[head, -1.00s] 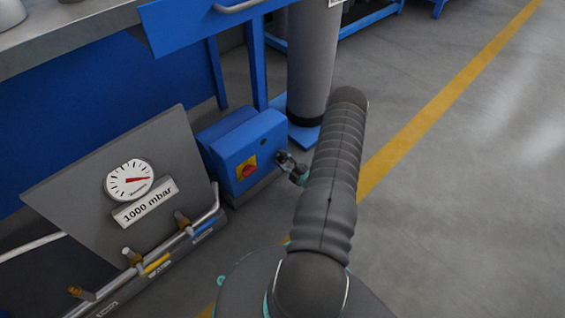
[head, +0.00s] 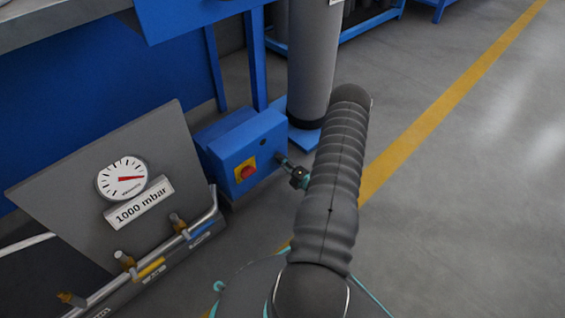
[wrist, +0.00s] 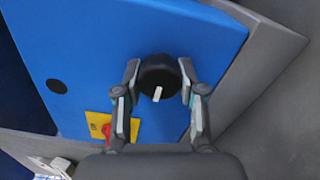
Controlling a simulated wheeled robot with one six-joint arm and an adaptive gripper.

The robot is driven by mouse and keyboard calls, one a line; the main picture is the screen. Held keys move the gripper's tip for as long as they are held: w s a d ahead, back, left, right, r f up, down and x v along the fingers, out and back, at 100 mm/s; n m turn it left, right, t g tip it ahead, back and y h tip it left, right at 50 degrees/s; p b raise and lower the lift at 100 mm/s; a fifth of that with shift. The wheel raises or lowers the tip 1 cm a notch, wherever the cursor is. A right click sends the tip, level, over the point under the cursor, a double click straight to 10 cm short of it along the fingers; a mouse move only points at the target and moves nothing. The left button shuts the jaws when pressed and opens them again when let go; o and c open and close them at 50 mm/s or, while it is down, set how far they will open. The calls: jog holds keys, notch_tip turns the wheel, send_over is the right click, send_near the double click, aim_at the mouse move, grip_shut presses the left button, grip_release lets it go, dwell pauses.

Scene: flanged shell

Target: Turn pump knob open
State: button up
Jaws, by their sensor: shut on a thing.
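The pump knob (wrist: 157,70) is round and black with a white pointer mark, on the blue pump box (wrist: 90,50). In the wrist view its pointer aims down, tilted slightly left. My gripper (wrist: 159,72) has one fingertip on each side of the knob and is shut on it.
A red switch on a yellow plate (head: 246,172) is on the box's front. A grey panel (head: 70,180) with a gauge (head: 122,178) and a "1000 mbar" label stands left. Brass-valved pipes run below it. A grey column (head: 310,60) stands behind. The floor on the right is clear.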

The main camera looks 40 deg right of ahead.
dwell(0.4)
jog(key=o, duration=1.1)
jog(key=shift+o, duration=0.2)
jog(key=shift+s, duration=0.1)
jog(key=s, duration=1.1)
jog(key=shift+s+d, duration=0.4)
jog(key=shift+d, duration=0.05)
